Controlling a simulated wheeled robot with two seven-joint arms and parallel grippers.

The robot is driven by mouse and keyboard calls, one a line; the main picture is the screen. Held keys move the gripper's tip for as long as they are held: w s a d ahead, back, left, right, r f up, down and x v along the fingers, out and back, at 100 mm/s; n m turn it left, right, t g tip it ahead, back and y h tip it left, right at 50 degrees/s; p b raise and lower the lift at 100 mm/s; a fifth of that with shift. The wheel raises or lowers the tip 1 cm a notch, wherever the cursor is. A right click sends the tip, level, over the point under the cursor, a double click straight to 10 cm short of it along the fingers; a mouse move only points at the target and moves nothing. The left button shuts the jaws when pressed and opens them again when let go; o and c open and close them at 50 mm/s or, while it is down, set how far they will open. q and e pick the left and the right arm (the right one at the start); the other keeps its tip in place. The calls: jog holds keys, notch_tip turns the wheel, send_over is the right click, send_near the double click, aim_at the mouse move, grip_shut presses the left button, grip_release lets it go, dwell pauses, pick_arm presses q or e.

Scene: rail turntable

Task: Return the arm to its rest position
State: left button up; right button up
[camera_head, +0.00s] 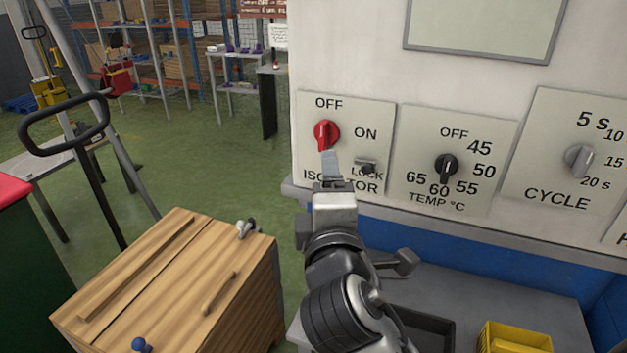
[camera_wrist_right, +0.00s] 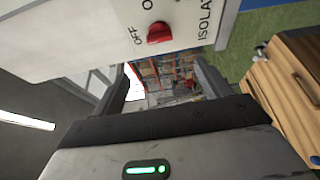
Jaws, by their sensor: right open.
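My right arm comes up from the bottom of the head view, and its gripper (camera_head: 331,168) is in front of the isolator plate, just below the red isolator knob (camera_head: 326,134). The right wrist view shows the two fingers (camera_wrist_right: 165,85) apart with nothing between them. In that view the red knob (camera_wrist_right: 160,33) lies outside the finger gap, so the gripper is apart from it. The knob stands roughly upright, under the OFF label. My left gripper is not in view.
The white panel also holds a black temperature knob (camera_head: 446,167) and a grey cycle knob (camera_head: 579,160). A wooden crate (camera_head: 190,285) stands at lower left. A yellow bin (camera_head: 514,338) and a dark tray (camera_head: 425,327) sit on the grey shelf below. Green floor is open behind.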

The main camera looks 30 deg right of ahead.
jog(key=s+a+f+m+g+y, duration=0.1)
jog(key=a+f+g+y, duration=0.2)
jog(key=f, duration=0.8)
jog(key=s+a+f+m+g+y, duration=0.15)
jog(key=f+y, duration=0.25)
jog(key=f, duration=0.7)
jog(key=s+a+f+m+g+y, duration=0.1)
jog(key=s+f+m+g+y, duration=0.1)
jog(key=s+f+m, duration=0.6)
notch_tip(320, 180, down, 5)
jog(key=s+y, duration=0.1)
jog(key=s, duration=0.2)
jog(key=shift+a, duration=0.15)
jog(key=shift+w, duration=0.1)
